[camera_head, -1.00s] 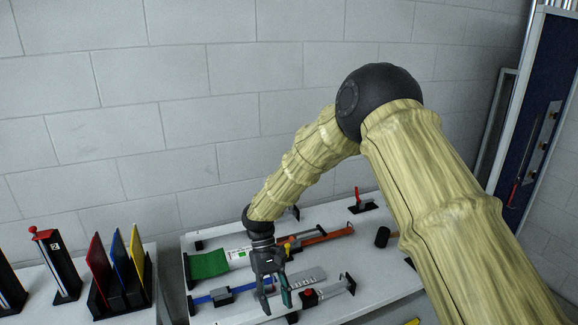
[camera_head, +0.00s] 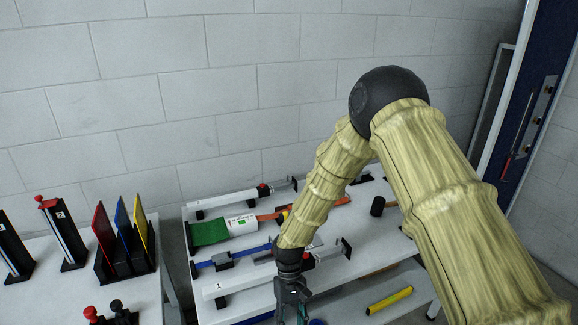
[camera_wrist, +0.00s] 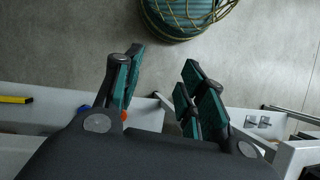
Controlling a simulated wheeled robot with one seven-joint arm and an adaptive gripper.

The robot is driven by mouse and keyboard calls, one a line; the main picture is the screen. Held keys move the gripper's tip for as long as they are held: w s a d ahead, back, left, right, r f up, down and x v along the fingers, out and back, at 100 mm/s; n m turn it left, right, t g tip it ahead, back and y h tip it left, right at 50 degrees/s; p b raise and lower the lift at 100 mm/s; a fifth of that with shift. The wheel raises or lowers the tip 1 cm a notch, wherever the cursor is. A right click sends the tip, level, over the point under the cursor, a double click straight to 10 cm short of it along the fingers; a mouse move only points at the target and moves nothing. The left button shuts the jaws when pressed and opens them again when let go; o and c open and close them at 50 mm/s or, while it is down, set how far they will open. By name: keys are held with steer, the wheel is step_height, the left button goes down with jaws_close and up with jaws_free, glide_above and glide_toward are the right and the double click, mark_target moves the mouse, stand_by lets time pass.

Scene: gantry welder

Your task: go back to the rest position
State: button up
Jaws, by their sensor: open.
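My gripper (camera_wrist: 158,92) shows in the wrist view with its teal-padded fingers apart and nothing between them. In the head view my gripper (camera_head: 291,312) hangs at the bottom edge of the picture, over the front of the white table (camera_head: 225,290). Its fingertips are cut off by the frame there. My sleeved arm comes from the lower right, bends at a dark elbow and slopes down to the gripper, hiding part of the table.
The table bears a green piece (camera_head: 209,231), a blue bar (camera_head: 205,263) and a black cylinder (camera_head: 377,206). A yellow bar (camera_head: 389,300) lies lower right. A rack of coloured plates (camera_head: 124,245) stands left. A round green object (camera_wrist: 185,14) is on the floor.

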steer(key=s+d+f+m+t+y+b, duration=0.1)
steer(key=s+d+f, duration=0.2)
steer(key=s+f, duration=0.15)
steer(key=s+d+f+b, duration=0.1)
steer(key=s+d+f, duration=0.15)
steer(key=f, duration=0.35)
steer(key=s+d+f+m+t+b, duration=0.1)
steer(key=s+d+f, duration=0.3)
steer(key=s+d, duration=0.4)
steer(key=s+d+f+m+t+b, duration=0.2)
steer(key=s+d, duration=0.6)
steer(key=s, duration=0.5)
step_height(320, 180, down, 2)
steer(key=shift+s+d+f+t+h+b, duration=0.2)
steer(key=shift+s+d+t+h+b, duration=0.1)
steer(key=shift+t, duration=0.4)
